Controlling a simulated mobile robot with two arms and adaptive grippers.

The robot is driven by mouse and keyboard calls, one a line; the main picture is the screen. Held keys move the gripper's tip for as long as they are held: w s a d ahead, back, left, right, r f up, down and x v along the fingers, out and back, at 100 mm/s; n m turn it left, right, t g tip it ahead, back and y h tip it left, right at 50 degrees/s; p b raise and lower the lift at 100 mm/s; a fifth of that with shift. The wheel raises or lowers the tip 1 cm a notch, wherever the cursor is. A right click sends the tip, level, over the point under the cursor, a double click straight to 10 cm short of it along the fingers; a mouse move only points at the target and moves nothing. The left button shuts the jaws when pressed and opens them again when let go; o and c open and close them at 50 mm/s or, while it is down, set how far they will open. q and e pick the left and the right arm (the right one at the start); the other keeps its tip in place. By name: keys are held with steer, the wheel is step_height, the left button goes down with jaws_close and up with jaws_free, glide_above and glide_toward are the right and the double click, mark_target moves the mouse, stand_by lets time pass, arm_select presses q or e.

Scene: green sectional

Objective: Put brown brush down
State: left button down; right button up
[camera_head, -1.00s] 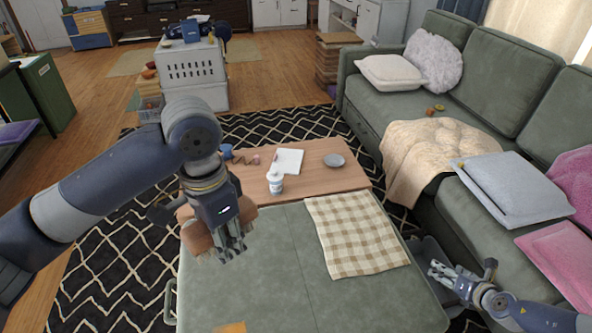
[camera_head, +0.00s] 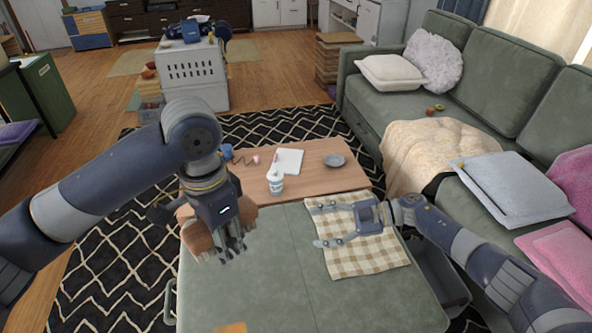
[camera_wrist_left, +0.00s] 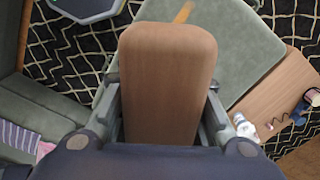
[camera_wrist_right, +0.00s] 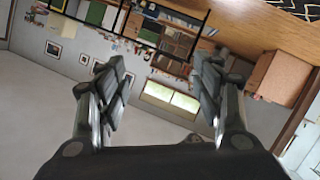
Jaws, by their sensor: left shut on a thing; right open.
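The brown brush (camera_head: 200,238) is held in my left gripper (camera_head: 232,250), above the left part of the green ottoman (camera_head: 255,290). In the left wrist view the brush's flat brown back (camera_wrist_left: 168,85) fills the space between the fingers, which are shut on it. Bristles show at its lower edge in the head view. My right gripper (camera_head: 318,227) is open and empty, its fingers pointing left above the checkered cloth (camera_head: 375,256). In the right wrist view its fingers (camera_wrist_right: 160,90) are spread apart with nothing between them.
A green sofa (camera_head: 490,90) stands on the right. The ottoman's middle and front are mostly bare.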

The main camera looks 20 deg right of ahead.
steer(key=a+r+n+g+y, duration=0.1)
steer(key=a+r+g+y, duration=0.35)
steer(key=r, duration=0.75)
steer(key=n+g+h, duration=0.2)
steer(key=g+h, duration=0.1)
steer(key=g, duration=0.5)
glide_toward(252, 199)
steer(key=shift+w+f+x, duration=0.1)
steer(key=shift+f+x, duration=0.05)
steer(key=shift+x, duration=2.65)
steer(key=shift+w+f+x, duration=0.15)
steer(key=shift+x, duration=2.65)
steer(key=shift+a+n, duration=0.1)
steer(key=shift+n, duration=0.2)
steer(key=c, duration=1.2)
arm_select(q)
steer(key=c, duration=1.1)
jaws_free()
steer(key=shift+r, duration=0.1)
